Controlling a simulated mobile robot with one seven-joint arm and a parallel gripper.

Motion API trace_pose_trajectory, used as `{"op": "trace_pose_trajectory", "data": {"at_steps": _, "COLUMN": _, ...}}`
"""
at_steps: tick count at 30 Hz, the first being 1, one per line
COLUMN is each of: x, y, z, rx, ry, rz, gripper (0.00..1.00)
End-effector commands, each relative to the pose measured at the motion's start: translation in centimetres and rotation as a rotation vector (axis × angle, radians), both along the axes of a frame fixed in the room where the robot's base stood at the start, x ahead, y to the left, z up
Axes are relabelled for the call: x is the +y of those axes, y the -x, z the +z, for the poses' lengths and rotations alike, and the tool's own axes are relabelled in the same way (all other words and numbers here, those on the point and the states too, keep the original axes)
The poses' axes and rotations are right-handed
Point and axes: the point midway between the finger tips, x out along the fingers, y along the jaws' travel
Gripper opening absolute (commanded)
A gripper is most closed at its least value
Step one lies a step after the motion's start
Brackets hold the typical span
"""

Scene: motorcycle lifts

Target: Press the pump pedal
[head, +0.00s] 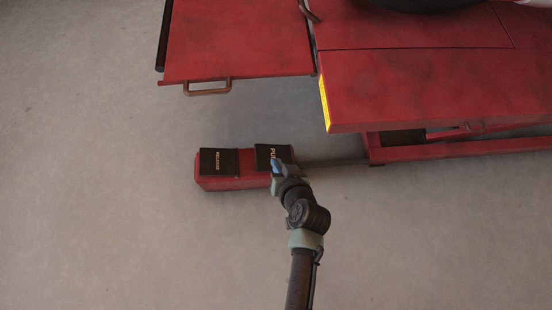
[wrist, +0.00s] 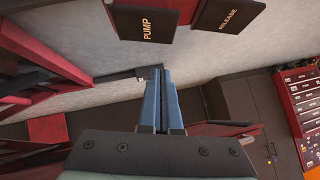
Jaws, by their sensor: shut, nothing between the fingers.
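The pump pedal (head: 268,152) is a black plate with pale lettering on the right end of a low red box (head: 232,184) on the floor. It also shows in the wrist view, marked PUMP (wrist: 135,22), near the top. The release pedal (head: 219,161) is beside it on the left. My gripper (head: 275,162) is shut and empty, and its blue fingers overlap the pump pedal's lower right part in the head view. In the wrist view the fingertips (wrist: 154,74) appear below the pump pedal with a visible gap.
The red lift platform (head: 430,88) stands at upper right, with its yellow-marked edge and lower frame (head: 460,151). A red ramp plate (head: 240,42) with a handle (head: 208,91) extends above the pedal box. A red drawer cabinet (wrist: 300,95) shows in the wrist view. Floor at left is clear.

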Motion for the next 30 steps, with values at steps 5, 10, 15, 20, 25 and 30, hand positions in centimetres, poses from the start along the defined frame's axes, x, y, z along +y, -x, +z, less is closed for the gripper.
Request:
{"op": "trace_pose_trajectory", "data": {"at_steps": 5, "x": 0.7, "y": -2.9, "z": -3.4, "rx": -0.003, "ry": 0.001, "rz": 0.000, "gripper": 0.00}}
{"op": "trace_pose_trajectory", "data": {"at_steps": 10, "x": 1.4, "y": -5.3, "z": -5.7, "rx": -0.001, "ry": 0.001, "rz": 0.000, "gripper": 0.00}}
{"op": "trace_pose_trajectory", "data": {"at_steps": 15, "x": 2.1, "y": -5.5, "z": -7.8, "rx": 0.000, "ry": 0.001, "rz": -0.001, "gripper": 0.00}}
{"op": "trace_pose_trajectory", "data": {"at_steps": 20, "x": 2.5, "y": -5.5, "z": -8.9, "rx": 0.000, "ry": 0.000, "rz": 0.000, "gripper": 0.00}}
{"op": "trace_pose_trajectory", "data": {"at_steps": 25, "x": 2.6, "y": -5.5, "z": -9.2, "rx": -0.001, "ry": 0.001, "rz": -0.001, "gripper": 0.00}}
{"op": "trace_pose_trajectory", "data": {"at_steps": 30, "x": 2.6, "y": -5.4, "z": -9.1, "rx": -0.001, "ry": 0.001, "rz": -0.001, "gripper": 0.00}}
